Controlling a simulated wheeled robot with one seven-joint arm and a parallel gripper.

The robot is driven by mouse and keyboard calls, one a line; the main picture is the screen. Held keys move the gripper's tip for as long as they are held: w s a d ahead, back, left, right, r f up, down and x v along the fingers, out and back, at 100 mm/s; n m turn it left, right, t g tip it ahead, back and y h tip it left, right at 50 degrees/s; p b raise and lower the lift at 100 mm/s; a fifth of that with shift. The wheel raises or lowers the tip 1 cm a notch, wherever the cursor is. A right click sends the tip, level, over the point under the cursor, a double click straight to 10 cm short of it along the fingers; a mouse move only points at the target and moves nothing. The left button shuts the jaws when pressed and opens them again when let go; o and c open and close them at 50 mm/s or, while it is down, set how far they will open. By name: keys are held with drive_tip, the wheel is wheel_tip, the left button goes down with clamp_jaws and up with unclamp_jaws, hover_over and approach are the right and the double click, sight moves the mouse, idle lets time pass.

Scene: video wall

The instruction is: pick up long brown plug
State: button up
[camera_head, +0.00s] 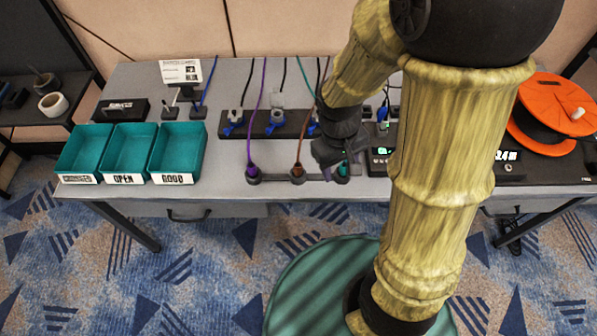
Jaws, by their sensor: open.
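The brown plug (297,169) stands in the low grey front holder (271,178) on the table, between a purple plug (252,170) and a teal plug (343,169). A brown cable (303,130) rises from it toward the back. My gripper (327,176) is open and points down just right of the brown plug, between it and the teal plug. The fingers are small and dark here, and I cannot tell how high they are above the holder. Nothing shows between them.
Behind stands a dark socket strip (258,131) with blue-marked plugs and hanging cables. Three teal bins (177,150) stand at the left. At the right is an orange reel (556,105). My arm hides part of the table's right half.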

drive_tip(key=a+f+n+t+h+b, duration=0.8)
drive_tip(key=a+f+n+t+h, duration=0.3)
drive_tip(key=a+f+n, duration=0.9)
drive_tip(key=shift+w+a+n+t+h, duration=0.4)
drive_tip(key=shift+a+n+t, duration=0.3)
drive_tip(key=shift+n+t, duration=0.15)
drive_tip(key=p, duration=0.2)
approach(298, 166)
drive_tip(key=w+d, duration=0.1)
drive_tip(key=w+d+f, duration=0.1)
drive_tip(key=w+d, duration=0.1)
drive_tip(key=shift+w+d+f, duration=0.15)
drive_tip(key=shift+w+f, duration=0.2)
drive_tip(key=shift+d, duration=0.15)
drive_tip(key=shift+w+p+x, duration=0.2)
drive_tip(key=shift+p+x, duration=0.15)
drive_tip(key=shift+x, duration=2.45)
